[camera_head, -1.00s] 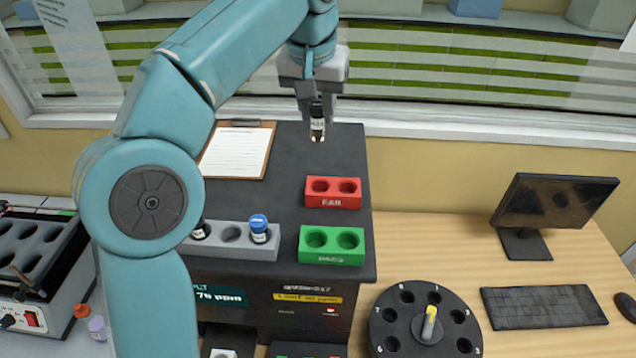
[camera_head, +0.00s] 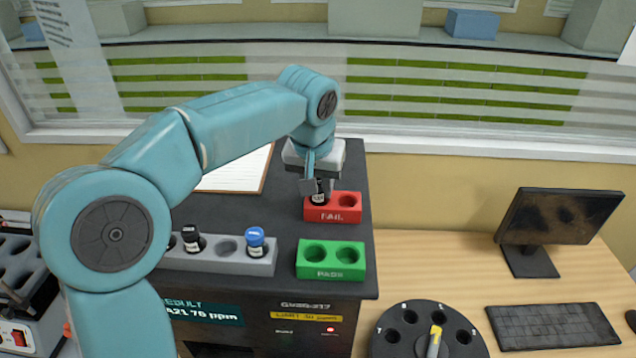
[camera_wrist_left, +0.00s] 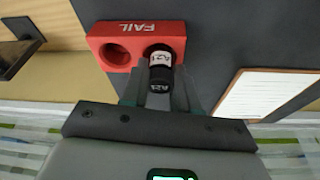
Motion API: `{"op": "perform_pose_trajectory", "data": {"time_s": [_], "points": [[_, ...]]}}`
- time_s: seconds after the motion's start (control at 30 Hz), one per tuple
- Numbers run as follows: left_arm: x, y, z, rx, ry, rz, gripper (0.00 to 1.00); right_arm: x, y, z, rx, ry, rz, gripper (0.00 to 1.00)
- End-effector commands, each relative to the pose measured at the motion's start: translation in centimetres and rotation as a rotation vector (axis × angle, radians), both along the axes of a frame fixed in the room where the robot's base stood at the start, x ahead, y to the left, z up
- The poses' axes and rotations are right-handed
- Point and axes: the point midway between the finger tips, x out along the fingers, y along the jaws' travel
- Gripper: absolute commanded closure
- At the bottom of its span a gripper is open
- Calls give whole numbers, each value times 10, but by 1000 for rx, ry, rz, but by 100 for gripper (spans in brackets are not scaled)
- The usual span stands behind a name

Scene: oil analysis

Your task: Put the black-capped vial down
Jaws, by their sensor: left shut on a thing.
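My left gripper (camera_head: 317,188) is shut on the black-capped vial (camera_head: 319,197), over the left hole of the red FAIL block (camera_head: 333,215). In the left wrist view the vial (camera_wrist_left: 160,62), with its white label, is upright between the fingers. Its lower end meets the hole of the red block (camera_wrist_left: 108,35) nearer the clipboard. I cannot tell how deep it sits. The block's other hole is empty. My right gripper is not in view.
The green PASS block (camera_head: 331,273) in front has two empty holes. The grey rack (camera_head: 225,265) holds another black-capped vial (camera_head: 192,240) and a blue-capped vial (camera_head: 255,241). A clipboard (camera_head: 235,175) lies behind. A round carousel (camera_head: 405,345) stands at front right.

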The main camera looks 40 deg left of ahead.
Motion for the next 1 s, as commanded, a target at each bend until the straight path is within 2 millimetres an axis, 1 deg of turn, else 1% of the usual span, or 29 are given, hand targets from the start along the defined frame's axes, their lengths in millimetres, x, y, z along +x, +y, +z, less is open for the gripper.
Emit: {"op": "perform_pose_trajectory", "data": {"time_s": [0.1,0.13,0.2,0.47,0.57,0.67,0.9,1.0], "points": [[0,0,-4,0,0,-1,100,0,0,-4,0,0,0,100],[0,0,-3,0,0,0,64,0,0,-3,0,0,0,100],[0,0,-3,0,0,-1,45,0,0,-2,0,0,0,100],[0,0,-2,0,1,-1,45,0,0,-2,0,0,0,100],[0,-1,4,0,-1,-1,45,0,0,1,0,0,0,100],[-3,-2,18,0,-4,-1,45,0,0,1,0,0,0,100],[-18,-8,74,-1,-5,-2,45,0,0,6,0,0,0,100],[-23,-9,92,-1,-4,-2,45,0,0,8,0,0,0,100]]}}
